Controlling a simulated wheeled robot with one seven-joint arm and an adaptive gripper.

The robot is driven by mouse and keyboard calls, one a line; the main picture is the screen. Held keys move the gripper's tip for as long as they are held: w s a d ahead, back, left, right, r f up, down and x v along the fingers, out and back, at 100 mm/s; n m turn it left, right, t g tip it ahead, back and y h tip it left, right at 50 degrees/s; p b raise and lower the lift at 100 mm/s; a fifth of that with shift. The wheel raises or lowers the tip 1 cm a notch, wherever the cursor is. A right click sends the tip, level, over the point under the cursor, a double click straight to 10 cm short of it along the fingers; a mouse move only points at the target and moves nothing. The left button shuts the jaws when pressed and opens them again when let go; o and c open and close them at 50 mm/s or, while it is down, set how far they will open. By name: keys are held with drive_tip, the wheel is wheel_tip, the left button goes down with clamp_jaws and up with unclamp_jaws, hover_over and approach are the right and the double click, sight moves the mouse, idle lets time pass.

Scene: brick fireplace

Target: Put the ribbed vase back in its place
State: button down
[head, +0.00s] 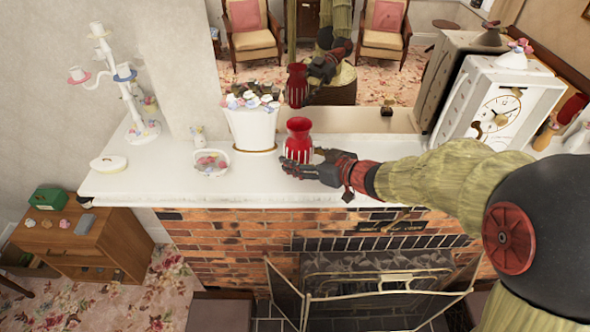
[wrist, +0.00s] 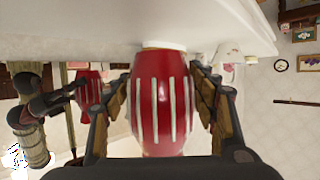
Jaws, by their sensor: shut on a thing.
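The ribbed vase (head: 299,128) is red with white vertical ribs and stands upright over the front middle of the white mantel (head: 215,190). My gripper (head: 296,164) reaches in from the right and is shut around its lower body. In the wrist view the vase (wrist: 160,100) fills the space between the two fingers of my gripper (wrist: 161,85). That view is upside down, with the vase's base up against or very near the white mantel surface (wrist: 90,47). I cannot tell whether it touches.
A white flower pot (head: 250,128) stands just left of the vase, with a small oval dish (head: 211,170) further left. A white candelabra (head: 143,130) is at the far left, a large white clock (head: 500,108) at the right. A mirror (head: 370,90) is behind.

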drive_tip(key=shift+w+a+f, duration=0.15)
drive_tip(key=shift+w+f, duration=0.3)
drive_tip(key=shift+w+f+b, duration=0.1)
drive_tip(key=shift+f+b, duration=0.2)
drive_tip(key=shift+f, duration=1.25)
drive_tip(key=shift+f, duration=0.1)
drive_tip(key=shift+f, duration=0.15)
drive_tip(key=c, duration=0.7)
unclamp_jaws()
drive_tip(key=shift+o, duration=0.3)
